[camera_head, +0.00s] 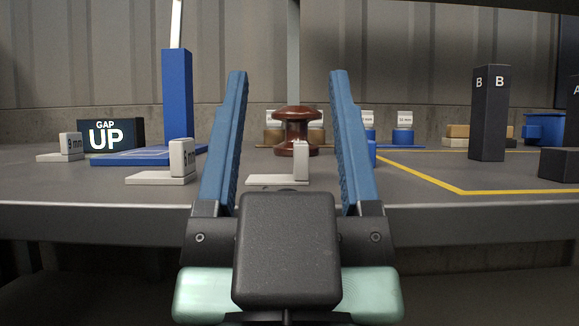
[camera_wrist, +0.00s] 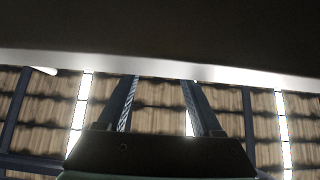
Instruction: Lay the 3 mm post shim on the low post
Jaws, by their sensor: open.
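My gripper (camera_head: 288,76) is open and empty; its two blue fingers point up in the head view, in front of the table. It also shows open in the wrist view (camera_wrist: 159,80). A pale L-shaped shim piece (camera_head: 300,160) lies near the table's front edge, framed between the fingers; its label is not readable. A similar piece marked 6 mm (camera_head: 181,158) lies left of the left finger, and one marked 9 mm (camera_head: 70,146) is farther left. No 3 mm marking is legible. A dark post marked B (camera_head: 489,113) stands at right; a lower dark block (camera_head: 559,165) is at the right edge. I cannot tell which is the low post.
A brown insulator (camera_head: 296,130) stands behind the pale piece. A tall blue upright (camera_head: 177,100) rises from a blue base beside a GAP UP sign (camera_head: 107,134). Small labelled pieces and a blue bin (camera_head: 543,128) are at the back. Yellow lines mark a largely clear area at right.

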